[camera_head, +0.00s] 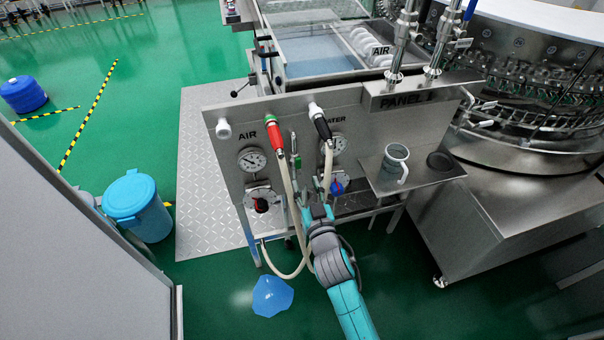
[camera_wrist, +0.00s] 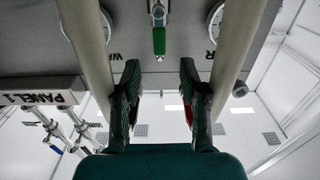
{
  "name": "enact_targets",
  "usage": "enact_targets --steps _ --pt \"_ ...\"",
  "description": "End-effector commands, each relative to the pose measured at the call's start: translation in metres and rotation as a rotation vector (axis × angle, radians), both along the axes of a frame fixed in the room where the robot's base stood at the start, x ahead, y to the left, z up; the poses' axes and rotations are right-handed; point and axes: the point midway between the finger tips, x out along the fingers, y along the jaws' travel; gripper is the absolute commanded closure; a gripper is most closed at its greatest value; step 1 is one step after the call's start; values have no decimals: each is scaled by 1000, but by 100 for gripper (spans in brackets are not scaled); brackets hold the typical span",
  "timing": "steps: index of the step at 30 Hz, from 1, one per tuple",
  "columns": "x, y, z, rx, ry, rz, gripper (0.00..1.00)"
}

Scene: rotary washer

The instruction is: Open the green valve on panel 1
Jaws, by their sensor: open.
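The green valve handle (camera_wrist: 159,40) hangs from a metal fitting in the upper middle of the wrist view, between two pale hoses. In the head view the green valve (camera_head: 296,160) is small and sits on panel 1 (camera_head: 360,125) between the AIR and WATER sides. My gripper (camera_wrist: 159,80) is open, with one dark finger on each side of the handle's line. The handle appears ahead of the fingertips, with no visible contact. In the head view my gripper (camera_head: 312,192) is low in front of the panel, partly hidden among the hoses.
The red-handled hose fitting (camera_head: 274,134) and black-handled one (camera_head: 322,128) carry pale hoses close beside my gripper. Gauges (camera_head: 252,160) flank them. A grey mug (camera_head: 396,160) stands on a side shelf (camera_head: 440,177) at right. A blue bin (camera_head: 138,205) stands at left.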

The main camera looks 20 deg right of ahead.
Motion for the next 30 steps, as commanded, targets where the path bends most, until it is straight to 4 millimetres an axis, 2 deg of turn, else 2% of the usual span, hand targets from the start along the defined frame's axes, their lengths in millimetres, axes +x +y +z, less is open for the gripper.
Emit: enact_targets --steps 3,9,26,30 --pt "-16 0 0 0 1 1 56" --pt "-28 0 0 0 0 1 56" --pt "-29 0 0 0 0 0 56" --pt "-40 -2 -6 -1 9 3 56"
